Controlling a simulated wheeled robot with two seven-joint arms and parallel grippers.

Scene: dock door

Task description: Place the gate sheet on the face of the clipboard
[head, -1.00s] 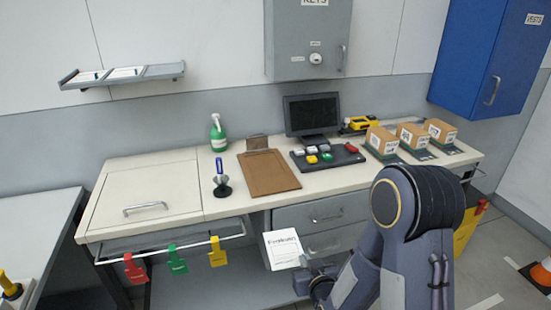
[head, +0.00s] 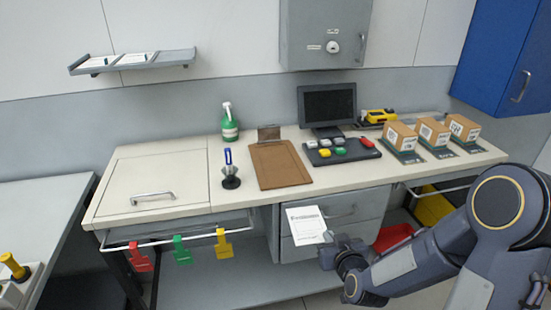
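The gate sheet (head: 306,223) is a white printed page with a dark heading, in front of the drawers and below the bench edge. My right gripper (head: 327,239) is at the sheet's lower right corner and appears shut on it; the fingertips are small and partly hidden. The clipboard (head: 280,166) is a brown board with a metal clip at its far end. It lies on the bench top with its face bare, above and behind the sheet in the picture. My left gripper is not in view.
A pen stand (head: 230,178) is left of the clipboard, with a green spray bottle (head: 229,125) behind. A button panel (head: 342,151) and monitor (head: 328,105) are to the right. Cartons (head: 434,133) stand farther right. Coloured tags (head: 181,250) hang from a front rail.

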